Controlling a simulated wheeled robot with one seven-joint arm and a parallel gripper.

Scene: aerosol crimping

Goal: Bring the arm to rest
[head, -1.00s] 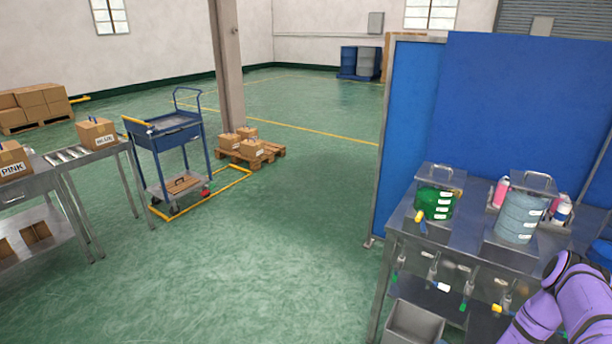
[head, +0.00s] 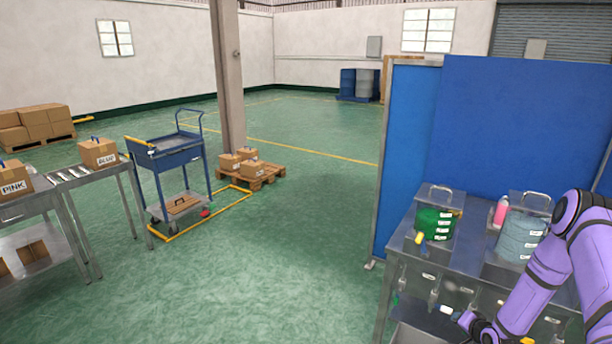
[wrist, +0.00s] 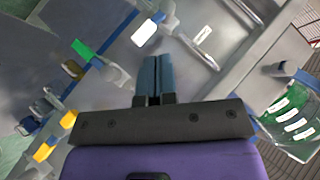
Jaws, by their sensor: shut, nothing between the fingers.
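My purple arm (head: 553,268) reaches in from the right side of the head view, in front of the steel bench (head: 400,248). Its elbow is raised and its lower part slopes down and left in front of the bench's front edge. In the wrist view my gripper (wrist: 154,62) shows as two blue-grey fingers pressed together, with nothing between them. The fingers point toward the bench and its row of coloured taps. In the head view the fingertips cannot be made out.
On the bench stand a green tank (head: 434,222), a grey-blue tank (head: 521,238) and a pink bottle (head: 501,211). Blue partitions (head: 525,125) stand behind it. A blue trolley (head: 172,160) and boxes on a roller table (head: 68,176) are at left. The green floor between is clear.

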